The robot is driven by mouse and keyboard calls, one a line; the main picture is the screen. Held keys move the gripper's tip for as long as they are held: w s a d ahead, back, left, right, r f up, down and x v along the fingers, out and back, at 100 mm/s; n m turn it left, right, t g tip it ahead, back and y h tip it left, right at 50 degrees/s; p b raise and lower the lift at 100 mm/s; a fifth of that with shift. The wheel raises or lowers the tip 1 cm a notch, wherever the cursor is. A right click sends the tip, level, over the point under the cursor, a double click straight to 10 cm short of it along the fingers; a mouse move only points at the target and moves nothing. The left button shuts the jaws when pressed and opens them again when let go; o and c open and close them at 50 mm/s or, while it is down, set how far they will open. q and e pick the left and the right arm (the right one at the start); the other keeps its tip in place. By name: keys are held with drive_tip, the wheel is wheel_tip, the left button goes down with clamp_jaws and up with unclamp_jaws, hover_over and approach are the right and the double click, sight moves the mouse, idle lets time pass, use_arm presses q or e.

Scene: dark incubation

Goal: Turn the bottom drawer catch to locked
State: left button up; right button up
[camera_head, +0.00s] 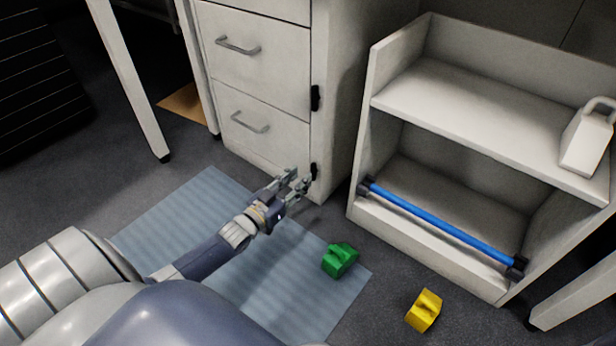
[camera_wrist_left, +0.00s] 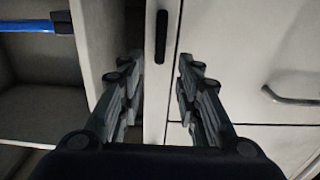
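The bottom drawer catch (camera_head: 314,171) is a small black upright bar on the right front edge of the white drawer cabinet, beside the bottom drawer (camera_head: 262,138). My left gripper (camera_head: 302,180) is at this catch, low over the floor, with its fingers apart. In the left wrist view the dark catch (camera_wrist_left: 161,37) stands lengthwise between and just beyond the open fingertips (camera_wrist_left: 160,62). I see no finger closed on it, and contact is not clear. My right gripper is not in view.
Another black catch (camera_head: 316,98) sits higher on the cabinet edge. A white shelf unit (camera_head: 480,95) with a blue bar (camera_head: 440,220) stands to the right. A green block (camera_head: 339,260) is on the blue mat (camera_head: 215,200); a yellow block (camera_head: 424,310) is on the floor.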

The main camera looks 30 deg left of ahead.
sight(312, 167)
use_arm(q)
drive_tip(key=w+b, duration=0.1)
drive_tip(key=w, duration=0.1)
drive_tip(key=w+b, duration=0.1)
drive_tip(key=shift+w+d+f, duration=0.15)
drive_tip(key=shift+w+d, duration=0.05)
drive_tip(key=shift+w, duration=0.75)
drive_tip(key=shift+c, duration=0.3)
clamp_jaws()
